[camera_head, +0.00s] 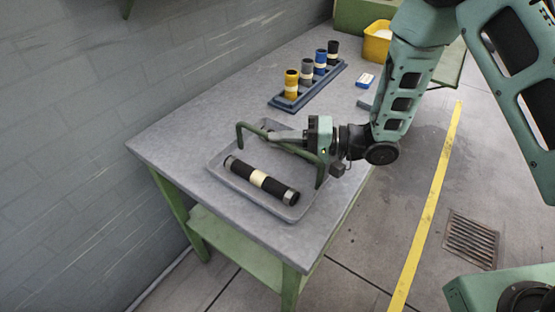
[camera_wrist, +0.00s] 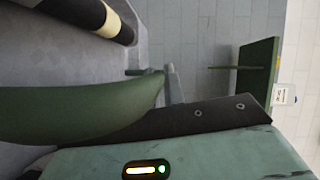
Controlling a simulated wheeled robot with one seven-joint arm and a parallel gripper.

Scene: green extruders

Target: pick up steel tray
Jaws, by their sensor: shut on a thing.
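The steel tray (camera_head: 214,167) is a shallow grey tray at the near end of the table, with a green arched handle (camera_head: 245,126) over it. A black cylinder with a cream band (camera_head: 261,179) lies in it. My gripper (camera_head: 291,138) reaches in from the right and is shut on the handle, above the tray. The tray appears level; I cannot tell whether it touches the tabletop. In the wrist view the green handle (camera_wrist: 75,113) runs large beside my dark finger, and the cylinder (camera_wrist: 80,15) shows at the top left. The fingertips' contact is partly hidden.
A blue rack (camera_head: 309,93) with several coloured cylinders stands farther back on the grey table (camera_head: 172,132). A wall borders the left; open floor with a yellow line (camera_head: 432,200) is right.

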